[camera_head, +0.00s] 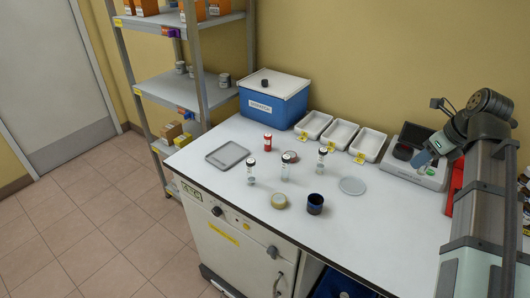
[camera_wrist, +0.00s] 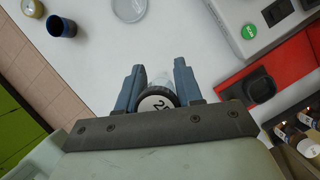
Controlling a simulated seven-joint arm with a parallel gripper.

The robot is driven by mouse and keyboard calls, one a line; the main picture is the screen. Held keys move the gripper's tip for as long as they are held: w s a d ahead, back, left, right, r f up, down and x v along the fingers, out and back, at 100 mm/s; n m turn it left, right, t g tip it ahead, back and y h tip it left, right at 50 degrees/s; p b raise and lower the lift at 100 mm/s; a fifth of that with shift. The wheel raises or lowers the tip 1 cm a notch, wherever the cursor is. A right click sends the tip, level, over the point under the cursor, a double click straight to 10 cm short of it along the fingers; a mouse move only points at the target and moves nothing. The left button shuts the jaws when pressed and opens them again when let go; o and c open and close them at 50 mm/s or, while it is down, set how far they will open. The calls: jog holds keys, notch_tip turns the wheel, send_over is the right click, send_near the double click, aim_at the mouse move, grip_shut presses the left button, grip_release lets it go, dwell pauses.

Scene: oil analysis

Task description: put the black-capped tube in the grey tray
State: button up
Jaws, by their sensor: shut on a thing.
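My gripper (camera_wrist: 158,70) is shut on a tube with a black cap (camera_wrist: 154,101); the cap has a white, numbered top. The clear tube body shows only partly between the blue fingers. In the head view my gripper (camera_head: 428,152) is at the right, by the scale; the held tube is hard to make out there. The grey tray (camera_head: 228,155) lies flat and empty at the left of the bench, far from my gripper.
A red bottle (camera_head: 267,142), yellow roll (camera_head: 279,201), dark blue mug (camera_head: 315,204) and clear dish (camera_head: 352,186) are on the bench. White trays (camera_head: 341,134) and a blue bin (camera_head: 272,102) stand behind. The scale (camera_head: 409,168) is at the right, with a red tray (camera_wrist: 285,75) beside it.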

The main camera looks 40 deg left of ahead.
jog(key=w+a+n, duration=0.2)
jog(key=w+a, duration=0.1)
jog(key=a, duration=1.6)
jog(key=n+g, duration=0.3)
jog(key=n, duration=0.3)
send_over(221, 154)
jog(key=d, duration=0.2)
jog(key=shift+y, duration=0.3)
jog(key=shift+w+f, duration=0.15)
jog(key=shift+f, duration=3.65)
jog(key=shift+w+f, duration=0.15)
jog(key=shift+f, duration=3.65)
jog(key=shift+f, duration=0.1)
jog(key=o, duration=1)
